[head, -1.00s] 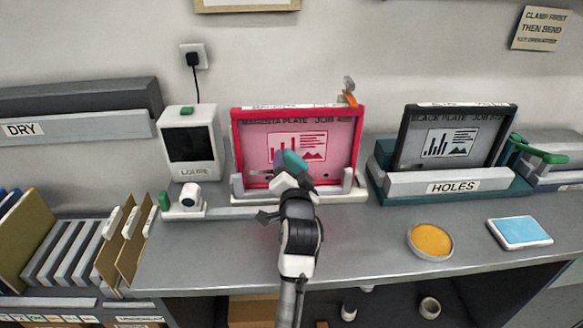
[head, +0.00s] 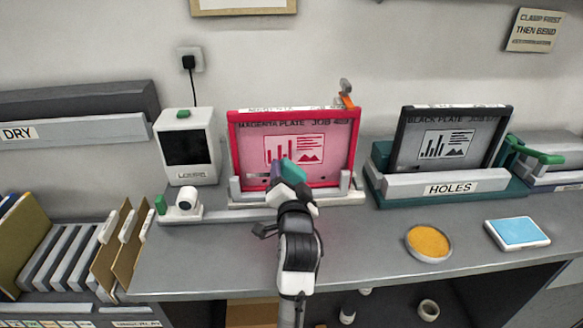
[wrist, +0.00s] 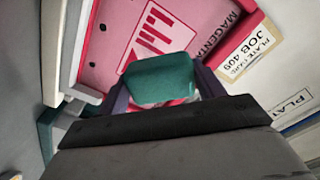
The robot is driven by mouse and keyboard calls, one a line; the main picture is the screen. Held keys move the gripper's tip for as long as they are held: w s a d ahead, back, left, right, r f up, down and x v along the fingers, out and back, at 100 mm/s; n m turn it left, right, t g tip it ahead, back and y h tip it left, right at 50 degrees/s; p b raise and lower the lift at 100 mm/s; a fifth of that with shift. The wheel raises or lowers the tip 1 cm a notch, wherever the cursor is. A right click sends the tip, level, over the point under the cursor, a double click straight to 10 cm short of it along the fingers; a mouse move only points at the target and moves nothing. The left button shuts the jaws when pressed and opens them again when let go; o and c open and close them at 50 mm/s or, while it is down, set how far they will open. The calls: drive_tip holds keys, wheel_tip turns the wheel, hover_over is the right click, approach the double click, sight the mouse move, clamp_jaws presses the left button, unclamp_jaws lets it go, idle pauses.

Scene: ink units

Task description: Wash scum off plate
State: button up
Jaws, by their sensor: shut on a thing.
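The magenta plate (head: 326,132) stands upright in a red frame on a grey-white stand against the wall. Its face looks greyish pink, with a red chart print; I cannot clearly tell scum from the plate's own tint. My gripper (head: 288,176) is shut on a teal block (head: 294,170), likely a sponge, in front of the plate's lower middle. In the wrist view the teal block (wrist: 162,78) sits between the purple fingers, with the pink plate (wrist: 115,35) behind it. I cannot tell whether the block touches the plate. My gripper hides part of the plate's lower edge.
A black plate (head: 447,140) stands in a teal holder marked HOLES (head: 450,188) to the right. A white boxy device (head: 188,147) stands left of the magenta plate. A round orange dish (head: 428,242) and a blue pad (head: 518,232) lie on the grey counter (head: 370,240).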

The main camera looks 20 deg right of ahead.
sight(301, 157)
drive_tip(key=shift+w+d+f+b, duration=0.2)
drive_tip(key=shift+f+b, duration=0.55)
drive_tip(key=shift+b, duration=0.95)
drive_tip(key=shift+w+d+f+b, duration=0.1)
drive_tip(key=shift+w+f+b, duration=0.4)
drive_tip(key=shift+b, duration=1.15)
drive_tip(key=shift+x, duration=2.8)
drive_tip(key=shift+x, duration=1.05)
drive_tip(key=shift+f, duration=0.2)
drive_tip(key=shift+s+d, duration=0.2)
drive_tip(key=shift+d, duration=0.45)
drive_tip(key=shift+s+d, duration=0.25)
drive_tip(key=shift+d, duration=0.35)
drive_tip(key=shift+s+d, duration=0.2)
drive_tip(key=shift+d, duration=0.45)
drive_tip(key=shift+w, duration=0.1)
drive_tip(key=shift+w+a+p, duration=0.2)
drive_tip(key=shift+a+p, duration=0.05)
drive_tip(key=shift+a, duration=0.4)
drive_tip(key=shift+w+a+p, duration=0.2)
drive_tip(key=shift+w+a, duration=0.05)
drive_tip(key=shift+a, duration=0.45)
drive_tip(key=shift+w+a+p, duration=0.2)
drive_tip(key=shift+a+p, duration=0.05)
drive_tip(key=shift+a, duration=0.4)
